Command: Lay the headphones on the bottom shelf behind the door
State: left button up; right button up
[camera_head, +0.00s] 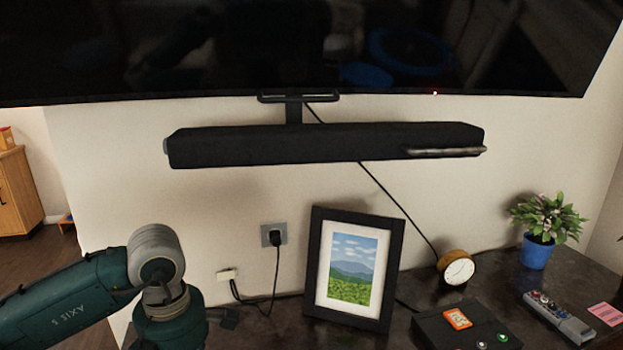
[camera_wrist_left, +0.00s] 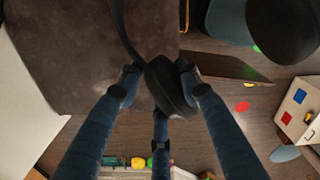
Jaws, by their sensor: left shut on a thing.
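The dark headphones (camera_wrist_left: 168,88) are in the left wrist view, with one ear cup between my blue fingers and the band running up past the top edge. My left gripper (camera_wrist_left: 160,88) is shut on them, above the edge of a dark brown cabinet top (camera_wrist_left: 70,55). A brown panel (camera_wrist_left: 228,66) sticks out from the cabinet's side; it may be an open door, but I cannot tell. The bottom shelf is not visible. In the head view only my left arm shows at lower left; its gripper is out of frame. My right gripper is in neither view.
On the cabinet top stand a picture frame (camera_head: 352,270), a clock (camera_head: 456,268), a potted plant (camera_head: 537,250), a black box (camera_head: 465,330) and a remote (camera_head: 558,317). A soundbar (camera_head: 320,143) hangs below the TV. Colourful toys (camera_wrist_left: 138,162) lie on the floor.

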pick_arm(q)
jog(key=s+m, duration=0.4)
jog(key=m, duration=0.7)
jog(key=s+d+m, duration=0.1)
jog(key=s+m, duration=0.3)
jog(key=m, duration=0.8)
jog(key=shift+d, duration=0.3)
jog(key=m, duration=0.1)
jog(key=s+m, duration=0.1)
jog(key=m, duration=0.1)
jog(key=shift+m, duration=0.3)
